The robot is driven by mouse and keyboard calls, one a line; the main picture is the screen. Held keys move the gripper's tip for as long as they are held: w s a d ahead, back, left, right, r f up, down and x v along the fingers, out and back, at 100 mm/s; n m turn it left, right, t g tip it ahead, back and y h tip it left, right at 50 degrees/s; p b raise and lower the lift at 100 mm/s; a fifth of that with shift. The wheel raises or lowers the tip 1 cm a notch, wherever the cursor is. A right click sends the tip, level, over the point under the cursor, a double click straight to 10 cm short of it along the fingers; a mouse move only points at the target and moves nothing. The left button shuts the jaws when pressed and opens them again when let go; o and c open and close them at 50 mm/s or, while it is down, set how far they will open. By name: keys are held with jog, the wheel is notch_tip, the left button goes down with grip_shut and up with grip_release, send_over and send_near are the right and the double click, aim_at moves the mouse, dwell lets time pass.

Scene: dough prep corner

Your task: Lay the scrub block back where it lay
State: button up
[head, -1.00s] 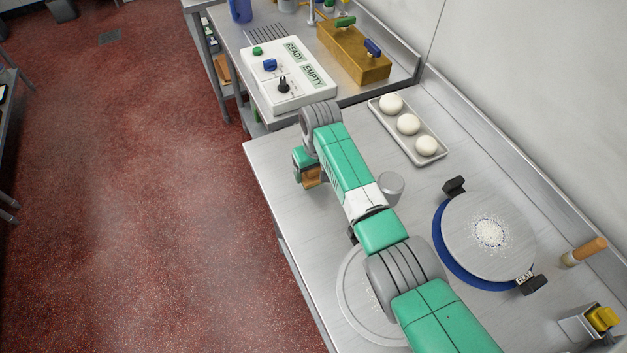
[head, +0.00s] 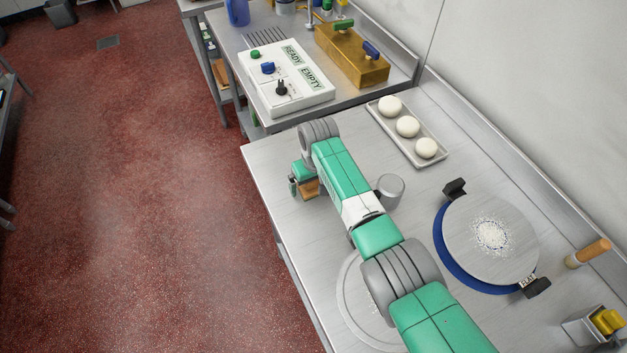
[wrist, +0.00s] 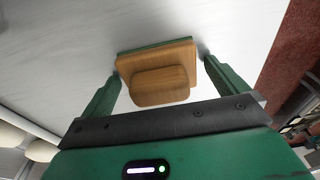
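The scrub block (head: 310,188) is a tan wooden block with a rounded grip on top. In the wrist view the scrub block (wrist: 180,54) shows a thin green edge along its far underside. My gripper (head: 303,180) is at the left part of the steel worktable, pointing down. In the wrist view my gripper (wrist: 161,68) has its two green fingers at opposite sides of the block's base, with the grip between them. The block is low over the tabletop; I cannot tell whether it touches.
The steel worktable (head: 275,160) is bare around the block, its left edge close by. A metal cup (head: 391,188) stands right of my arm.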

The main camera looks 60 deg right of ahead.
aim_at(316, 181)
notch_tip(316, 181, up, 12)
jog(key=s+a+p, duration=0.1)
jog(key=p, duration=0.2)
jog(key=shift+r, duration=0.15)
jog(key=w+a+r+n+t+h, duration=0.25)
jog(key=w+a+r, duration=0.4)
jog(key=w, duration=0.35)
jog(key=w+a+r+n+t, duration=0.1)
jog(key=w+a+r+t, duration=0.4)
jog(key=a+r, duration=0.5)
jog(key=w+a+r+n+t, duration=0.2)
jog(key=w+a+r+t, duration=0.35)
jog(key=a+r, duration=0.45)
jog(key=s+a+r+n+t+y, duration=0.1)
jog(key=s+a+r+t, duration=0.35)
jog(key=a+r, duration=0.45)
jog(key=s+a+r+n+t+y, duration=0.1)
jog(key=s+a+r+t, duration=0.3)
jog(key=a+r, duration=0.5)
jog(key=s+a+r+t+y, duration=0.1)
jog(key=s+a+r+t, duration=0.1)
jog(key=s+r, duration=0.5)
jog(key=s+a, duration=0.1)
jog(key=s, duration=0.2)
jog(key=shift+s+a, duration=0.15)
jog(key=shift+a, duration=0.25)
